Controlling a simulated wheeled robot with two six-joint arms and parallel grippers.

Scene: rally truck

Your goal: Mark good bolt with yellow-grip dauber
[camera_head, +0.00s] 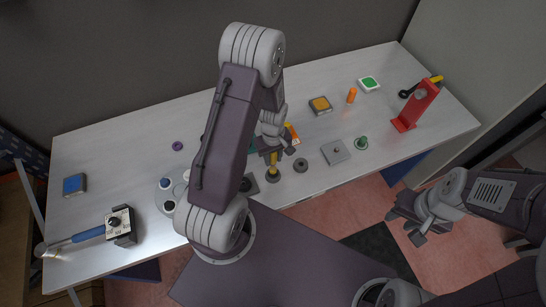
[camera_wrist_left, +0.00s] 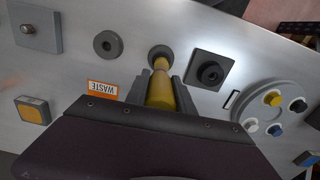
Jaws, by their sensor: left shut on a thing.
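My left gripper (camera_head: 272,152) is shut on the yellow-grip dauber (camera_head: 273,160). In the left wrist view the yellow grip (camera_wrist_left: 160,88) lies between the two fingers, and its far end meets a round dark grey holder (camera_wrist_left: 159,53). I cannot tell whether the dauber is seated in it or just above it. A grey plate with a bolt-like stud (camera_head: 335,152) lies to the right; it also shows in the left wrist view (camera_wrist_left: 40,32). Which bolt is the good one I cannot tell. My right gripper (camera_head: 407,223) is empty and open, off the table's front edge.
A grey ring (camera_head: 300,165) stands right of the dauber, and a dark square block (camera_wrist_left: 209,70) on its other side. A round tray with coloured pots (camera_wrist_left: 262,95) is beyond. A red stand (camera_head: 414,108) is at the right end. An orange WASTE label (camera_wrist_left: 103,88) lies near the gripper.

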